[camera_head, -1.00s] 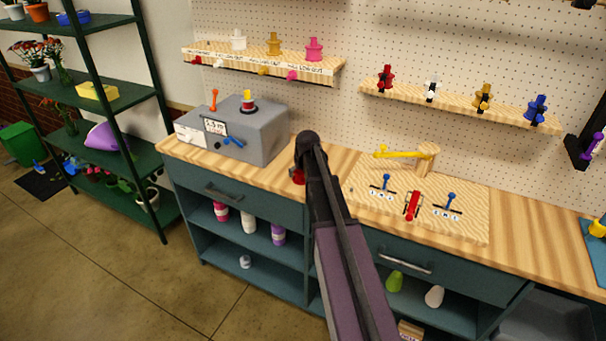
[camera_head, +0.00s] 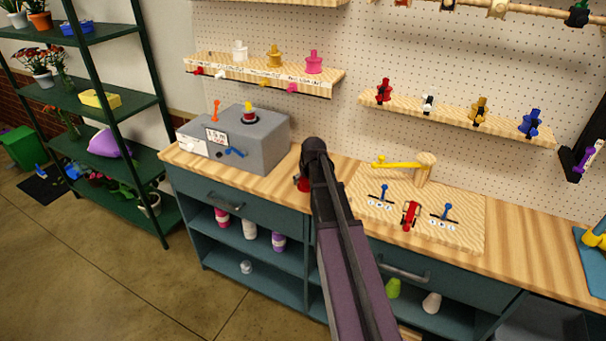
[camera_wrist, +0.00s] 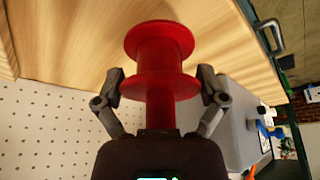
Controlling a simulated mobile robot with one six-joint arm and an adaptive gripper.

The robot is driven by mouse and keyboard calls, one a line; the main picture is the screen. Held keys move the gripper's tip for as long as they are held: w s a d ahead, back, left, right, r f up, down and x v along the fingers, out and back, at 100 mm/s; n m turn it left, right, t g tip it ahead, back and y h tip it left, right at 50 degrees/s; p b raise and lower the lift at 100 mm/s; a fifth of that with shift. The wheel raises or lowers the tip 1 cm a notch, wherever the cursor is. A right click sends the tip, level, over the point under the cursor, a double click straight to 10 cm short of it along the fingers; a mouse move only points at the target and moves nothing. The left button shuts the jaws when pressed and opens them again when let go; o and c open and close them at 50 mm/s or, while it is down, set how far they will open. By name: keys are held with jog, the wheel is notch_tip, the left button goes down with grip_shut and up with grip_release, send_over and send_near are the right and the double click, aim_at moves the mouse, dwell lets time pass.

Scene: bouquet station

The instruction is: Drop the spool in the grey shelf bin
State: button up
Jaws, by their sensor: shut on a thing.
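A red spool (camera_wrist: 160,58) with two wide flanges is in my gripper (camera_wrist: 160,88), seen in the wrist view. The two fingers close on it from either side near its lower flange. In the head view only a small red part of the spool (camera_head: 304,184) shows beside my arm, over the wooden counter; my arm hides the rest and the gripper. A dark grey bin-like shape (camera_head: 548,322) sits low under the counter at the right, cut off by the picture's edge; I cannot see into it.
A grey machine box (camera_head: 255,145) with levers stands on the counter (camera_head: 540,235) at the left. A wooden lever board (camera_head: 455,225) lies right of my arm. A green plant rack (camera_head: 150,150) stands at far left.

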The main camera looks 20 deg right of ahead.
jog(key=s+r+p, duration=0.1)
jog(key=s, duration=1.1)
jog(key=shift+s+d, duration=0.2)
jog(key=shift+s, duration=0.1)
dwell(0.4)
